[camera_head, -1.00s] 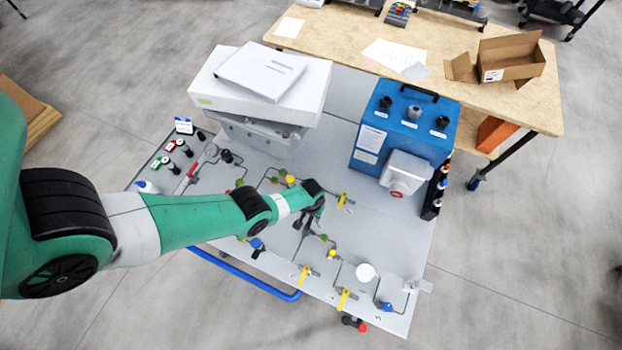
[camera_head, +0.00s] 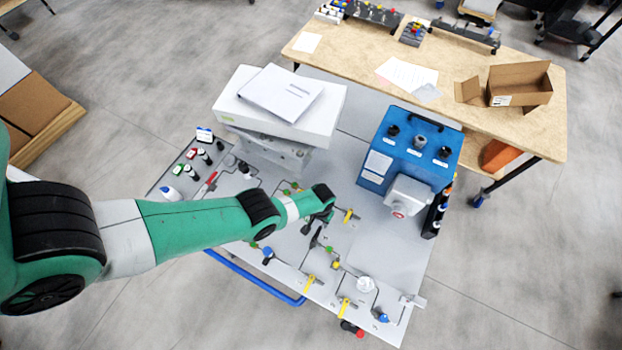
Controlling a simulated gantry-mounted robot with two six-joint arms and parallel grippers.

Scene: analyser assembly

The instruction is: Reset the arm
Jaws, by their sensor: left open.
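My left arm comes in from the left, green with black joints, and reaches over the grey panel table (camera_head: 381,245). My left gripper (camera_head: 312,232) is at the arm's far end, dark and small, over the middle of the panel. It is open, and I see nothing held in it. The wrist hides part of the panel under it. A yellow-handled valve (camera_head: 349,215) is just right of the wrist. My right gripper is not in view.
A white analyser box (camera_head: 330,105) stands at the panel's back left, and a blue box (camera_head: 372,178) at its back right. Small bottles (camera_head: 193,154) stand at the left edge. A wooden table (camera_head: 455,90) with an open carton (camera_head: 520,84) is behind. Grey floor is clear at right.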

